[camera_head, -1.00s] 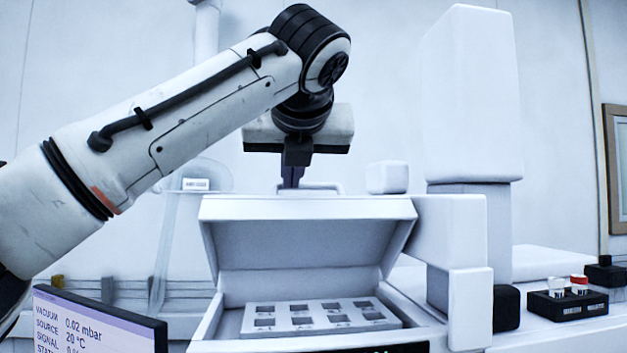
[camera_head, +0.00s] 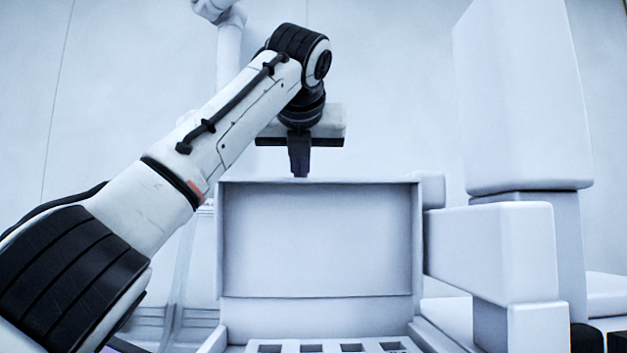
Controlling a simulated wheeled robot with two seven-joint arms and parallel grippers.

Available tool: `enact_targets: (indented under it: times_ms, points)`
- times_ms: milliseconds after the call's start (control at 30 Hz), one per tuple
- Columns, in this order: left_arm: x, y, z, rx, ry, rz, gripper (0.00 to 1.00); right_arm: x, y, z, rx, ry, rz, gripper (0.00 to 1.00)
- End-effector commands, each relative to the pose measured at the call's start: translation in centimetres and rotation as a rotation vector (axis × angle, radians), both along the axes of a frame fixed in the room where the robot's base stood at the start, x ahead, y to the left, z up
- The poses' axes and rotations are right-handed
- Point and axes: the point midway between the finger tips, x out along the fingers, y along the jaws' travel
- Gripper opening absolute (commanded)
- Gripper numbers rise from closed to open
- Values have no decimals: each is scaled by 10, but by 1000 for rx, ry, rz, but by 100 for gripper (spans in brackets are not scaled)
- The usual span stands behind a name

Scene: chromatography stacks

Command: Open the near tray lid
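The near tray lid (camera_head: 320,240) is white and stands raised, nearly upright, with its inner face toward me. Below it the tray's white rack (camera_head: 330,348) with square wells shows at the bottom edge, partly cut off. My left gripper (camera_head: 299,172) points down at the lid's top edge, its dark fingers just above or behind it. The fingertips and the lid handle are hidden behind the lid, so I cannot tell whether the gripper holds the handle. My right gripper is not in view.
A white block-shaped arm or housing (camera_head: 490,250) stands right of the lid, with a tall white column unit (camera_head: 520,100) behind it. A pale wall fills the background. My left arm crosses from the lower left.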

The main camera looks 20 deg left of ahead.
Motion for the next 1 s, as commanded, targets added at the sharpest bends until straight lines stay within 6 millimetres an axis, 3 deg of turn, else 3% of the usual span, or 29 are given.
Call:
enact_targets:
  times_ms: [667, 767, 1000]
  points:
    - [-6, 1, 1, 1, -2, -1, 0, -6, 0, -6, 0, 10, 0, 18]
    - [-14, -2, 5, 1, -5, -3, 0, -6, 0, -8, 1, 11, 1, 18]
    - [-53, -15, 23, 2, -7, -3, 0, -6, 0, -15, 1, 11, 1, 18]
